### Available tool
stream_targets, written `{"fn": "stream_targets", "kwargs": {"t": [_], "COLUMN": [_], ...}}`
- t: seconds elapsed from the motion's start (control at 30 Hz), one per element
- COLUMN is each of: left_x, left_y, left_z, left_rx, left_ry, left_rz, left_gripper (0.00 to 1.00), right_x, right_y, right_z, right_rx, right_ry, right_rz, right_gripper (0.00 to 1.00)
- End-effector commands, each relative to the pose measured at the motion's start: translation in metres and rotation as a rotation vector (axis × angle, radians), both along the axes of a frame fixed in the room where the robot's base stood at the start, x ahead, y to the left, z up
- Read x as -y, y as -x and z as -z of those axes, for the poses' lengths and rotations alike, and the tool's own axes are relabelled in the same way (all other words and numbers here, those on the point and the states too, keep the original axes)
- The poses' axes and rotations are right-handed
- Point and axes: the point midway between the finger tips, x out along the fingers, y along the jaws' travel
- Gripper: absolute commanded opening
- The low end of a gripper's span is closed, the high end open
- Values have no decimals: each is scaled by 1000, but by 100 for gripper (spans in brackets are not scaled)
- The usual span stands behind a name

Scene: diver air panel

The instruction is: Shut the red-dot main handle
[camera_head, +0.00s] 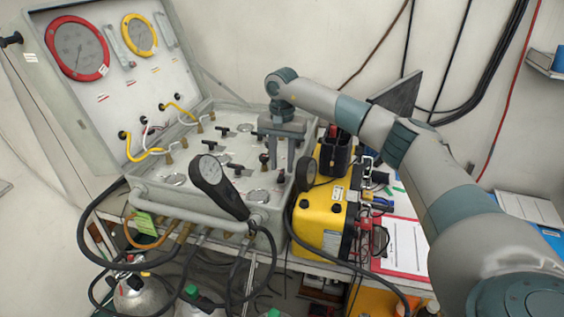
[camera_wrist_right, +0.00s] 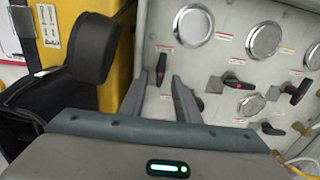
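The panel (camera_head: 190,180) is the lower half of an open grey case. A black lever handle with a red dot (camera_wrist_right: 161,66) stands upright in the wrist view, just beyond and between my right fingertips. In the head view a dark handle (camera_head: 264,158) shows beside my gripper's left finger. My right gripper (camera_head: 282,166) points down over the panel's right side, open, fingers apart and empty; it also shows in the wrist view (camera_wrist_right: 161,84). Contact with the handle cannot be told. Other red-dotted handles lie sideways (camera_wrist_right: 238,82) and slanted (camera_wrist_right: 297,92). My left gripper is out of view.
A yellow box (camera_head: 322,215) with a black holder (camera_head: 335,152) stands close right of the panel. A black gauge console (camera_head: 215,185) leans over the panel's front edge. The lid (camera_head: 100,100) with red and yellow gauges rises at the back left. Hoses hang in front.

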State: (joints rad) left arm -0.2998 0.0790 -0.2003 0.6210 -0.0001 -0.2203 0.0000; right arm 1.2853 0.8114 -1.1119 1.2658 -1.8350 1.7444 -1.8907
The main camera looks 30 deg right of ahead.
Motion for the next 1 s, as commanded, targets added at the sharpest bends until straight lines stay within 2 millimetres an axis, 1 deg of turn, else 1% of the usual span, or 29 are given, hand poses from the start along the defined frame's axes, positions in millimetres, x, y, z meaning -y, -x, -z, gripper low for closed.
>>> {"fn": "stream_targets", "kwargs": {"t": [0.03,0.2,0.5,0.53,0.63,0.67,1.0], "left_x": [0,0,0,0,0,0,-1], "left_y": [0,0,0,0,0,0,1], "left_z": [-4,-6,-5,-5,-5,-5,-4], "left_rx": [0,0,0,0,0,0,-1], "left_ry": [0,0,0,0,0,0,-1], "left_rz": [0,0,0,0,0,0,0], "left_gripper": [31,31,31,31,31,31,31], "right_x": [0,0,0,0,0,0,0], "right_y": [1,0,0,0,0,0,0], "right_z": [4,14,16,16,16,16,16], "right_rx": [-3,0,0,0,0,0,0], "right_ry": [0,0,0,0,0,0,0], "right_rz": [0,0,0,0,0,0,15], "right_gripper": [29,29,29,27,3,0,0]}}
